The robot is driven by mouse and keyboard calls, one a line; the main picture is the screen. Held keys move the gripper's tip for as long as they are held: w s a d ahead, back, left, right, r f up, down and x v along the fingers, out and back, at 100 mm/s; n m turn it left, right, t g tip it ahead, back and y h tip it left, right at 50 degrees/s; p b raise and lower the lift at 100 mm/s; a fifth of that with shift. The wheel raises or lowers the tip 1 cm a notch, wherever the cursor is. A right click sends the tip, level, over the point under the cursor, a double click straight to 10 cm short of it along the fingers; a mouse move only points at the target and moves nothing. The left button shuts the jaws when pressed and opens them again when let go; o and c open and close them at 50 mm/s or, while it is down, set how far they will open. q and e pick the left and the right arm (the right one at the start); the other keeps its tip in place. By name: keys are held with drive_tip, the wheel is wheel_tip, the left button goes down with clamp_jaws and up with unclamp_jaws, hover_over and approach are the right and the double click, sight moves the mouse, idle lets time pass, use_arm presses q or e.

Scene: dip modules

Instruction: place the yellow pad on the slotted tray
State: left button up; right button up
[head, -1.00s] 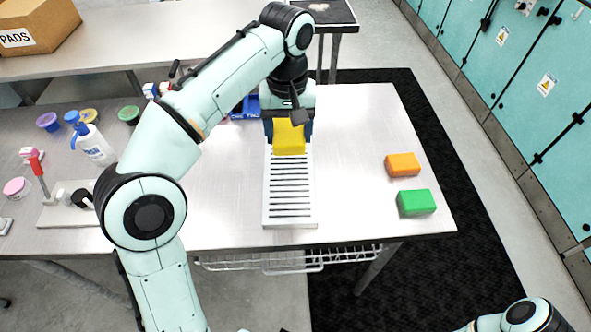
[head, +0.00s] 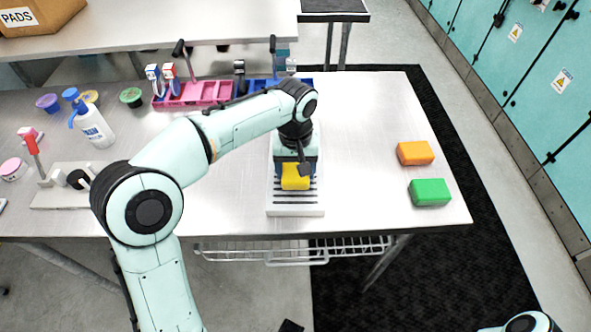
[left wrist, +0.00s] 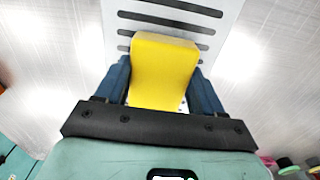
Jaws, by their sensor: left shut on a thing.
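The yellow pad (head: 296,177) is gripped by my left gripper (head: 296,168), which points down over the front half of the pale slotted tray (head: 297,212). In the left wrist view the yellow pad (left wrist: 160,72) sits between the two dark blue fingers of my left gripper (left wrist: 157,85). The tray's slots (left wrist: 170,22) show beyond and beside the pad. I cannot tell whether the pad touches the tray. My arm hides the tray's back part in the head view. My right gripper is not clearly visible.
An orange pad (head: 415,153) and a green pad (head: 430,192) lie at the right on the steel table (head: 365,120). A pink bin (head: 195,95) and a blue bin (head: 262,84) stand behind. A white bottle (head: 95,128) and small tubs are at left.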

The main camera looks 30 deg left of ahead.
sight(296, 171)
use_arm(q)
drive_tip(key=shift+f, duration=0.2)
drive_tip(key=shift+f, duration=0.15)
drive_tip(key=o, duration=1)
use_arm(e)
drive_tip(key=shift+f, duration=0.1)
use_arm(q)
wheel_tip(296, 171, up, 12)
drive_tip(key=p, duration=0.3)
drive_tip(key=shift+r, duration=0.2)
use_arm(e)
drive_tip(key=r, duration=0.1)
drive_tip(key=w+r, duration=0.1)
drive_tip(key=r, duration=0.1)
drive_tip(key=shift+w+r, duration=0.15)
